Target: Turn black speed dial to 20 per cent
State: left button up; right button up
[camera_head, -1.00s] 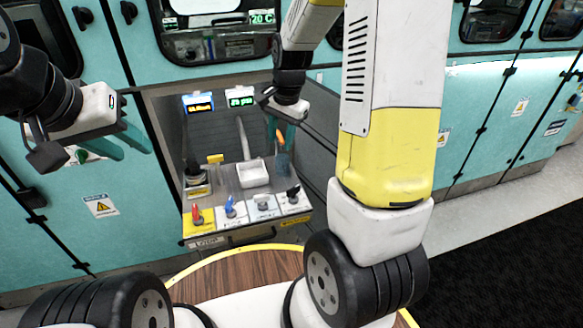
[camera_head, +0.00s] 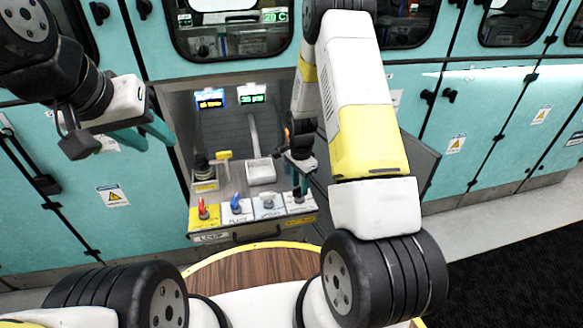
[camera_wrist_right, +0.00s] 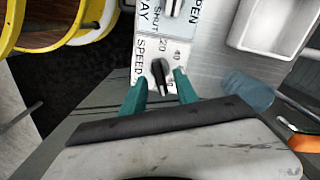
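The black speed dial (camera_wrist_right: 160,73) sits on a white panel marked SPEED, with the numbers 20 and 40 near it. In the right wrist view my right gripper (camera_wrist_right: 159,82) is open, with one teal fingertip on each side of the dial; I cannot tell if they touch it. In the head view the right gripper (camera_head: 301,184) is at the right end of the control row and largely hides the dial. The dial's exact setting is hard to read. My left gripper (camera_head: 143,134) is open and empty, up at the left of the alcove.
Beside the speed panel are a grey knob (camera_head: 268,202), a blue knob (camera_head: 236,204) and a red knob (camera_head: 202,209). A white tray (camera_head: 260,171) lies behind them. An orange-handled tool (camera_wrist_right: 303,141) and a bluish translucent cup (camera_wrist_right: 248,91) are close to the right gripper.

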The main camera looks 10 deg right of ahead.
jog(key=shift+f, duration=0.5)
grip_shut()
